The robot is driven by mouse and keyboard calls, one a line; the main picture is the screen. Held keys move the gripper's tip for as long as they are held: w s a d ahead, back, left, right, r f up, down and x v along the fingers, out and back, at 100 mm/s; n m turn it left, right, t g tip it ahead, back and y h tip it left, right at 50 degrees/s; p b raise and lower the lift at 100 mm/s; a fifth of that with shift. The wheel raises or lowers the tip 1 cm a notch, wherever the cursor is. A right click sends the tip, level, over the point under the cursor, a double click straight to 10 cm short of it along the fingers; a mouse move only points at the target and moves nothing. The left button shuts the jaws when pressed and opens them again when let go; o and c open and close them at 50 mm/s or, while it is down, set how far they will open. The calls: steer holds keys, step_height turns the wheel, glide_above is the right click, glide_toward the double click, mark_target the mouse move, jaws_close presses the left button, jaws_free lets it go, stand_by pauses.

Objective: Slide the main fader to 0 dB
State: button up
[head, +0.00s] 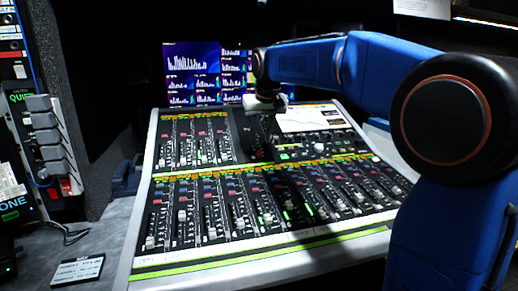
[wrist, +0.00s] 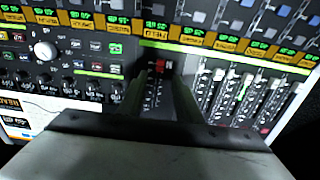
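The mixing console (head: 262,257) stands tilted in the middle of the head view. My gripper (head: 256,150) points down over its upper middle section, beside the small screen. In the wrist view my gripper (wrist: 163,82) has its two dark fingers apart, one on each side of a dark strip with white scale marks. A red cap (wrist: 162,64), which looks like the main fader, sits at the far end of this strip, near the fingertips. I cannot tell whether the fingers touch it. In the head view my gripper hides this strip. The scale numbers are too blurred to read.
Several channel faders (wrist: 240,95) lie right of the gripper in the wrist view. A round knob (wrist: 45,50) and lit buttons lie to the left. Monitors (head: 192,72) stand behind the console. A labelled card (head: 77,272) lies on the desk at left.

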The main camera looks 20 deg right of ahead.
mark_target(259, 153)
steer(key=shift+x, duration=3)
jaws_close()
